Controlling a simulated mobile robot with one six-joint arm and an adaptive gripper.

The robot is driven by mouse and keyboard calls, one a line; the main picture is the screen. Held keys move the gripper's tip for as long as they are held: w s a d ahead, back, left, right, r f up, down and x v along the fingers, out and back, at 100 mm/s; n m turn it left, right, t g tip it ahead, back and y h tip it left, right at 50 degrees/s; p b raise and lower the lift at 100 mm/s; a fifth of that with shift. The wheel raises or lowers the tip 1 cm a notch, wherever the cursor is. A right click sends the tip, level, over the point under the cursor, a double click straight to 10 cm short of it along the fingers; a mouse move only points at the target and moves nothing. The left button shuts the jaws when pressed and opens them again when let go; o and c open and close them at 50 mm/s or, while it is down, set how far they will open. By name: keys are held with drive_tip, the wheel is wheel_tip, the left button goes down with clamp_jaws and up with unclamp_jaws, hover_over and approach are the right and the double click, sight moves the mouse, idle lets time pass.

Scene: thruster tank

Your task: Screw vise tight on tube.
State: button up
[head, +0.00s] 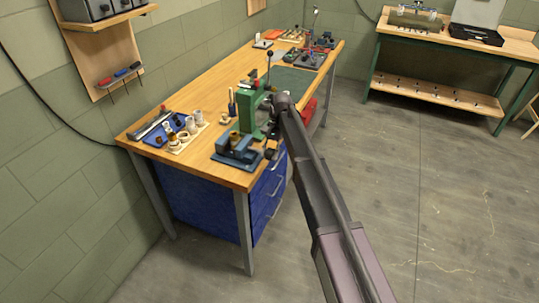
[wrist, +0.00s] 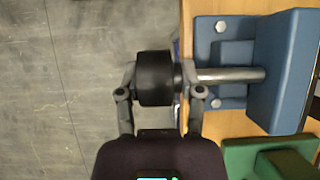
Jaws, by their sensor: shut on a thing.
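The blue vise (head: 238,150) sits at the near front corner of the wooden workbench. A small brownish tube (head: 234,136) seems to stand upright in it; how firmly the jaws touch it cannot be told. In the wrist view, the vise's blue body (wrist: 278,75) is at the right, with a bare metal screw (wrist: 232,75) running left to a black knob (wrist: 155,92). My gripper (wrist: 160,72) is shut on this knob, one finger on each side of it. In the head view, my gripper (head: 270,132) is partly hidden beside the vise. The tube is not visible in the wrist view.
A green press (head: 248,104) stands just behind the vise, close to my arm. A pale rack (head: 186,138) with several small parts and a blue tray lie left of it. Blue drawers (head: 200,195) are below the benchtop (head: 205,90).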

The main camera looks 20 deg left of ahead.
drive_tip(key=shift+d, duration=0.35)
drive_tip(key=o, duration=1)
drive_tip(key=shift+d, duration=0.1)
drive_tip(key=shift+a, duration=0.25)
drive_tip(key=shift+r+t+p, duration=0.1)
drive_tip(key=shift+t+p, duration=0.3)
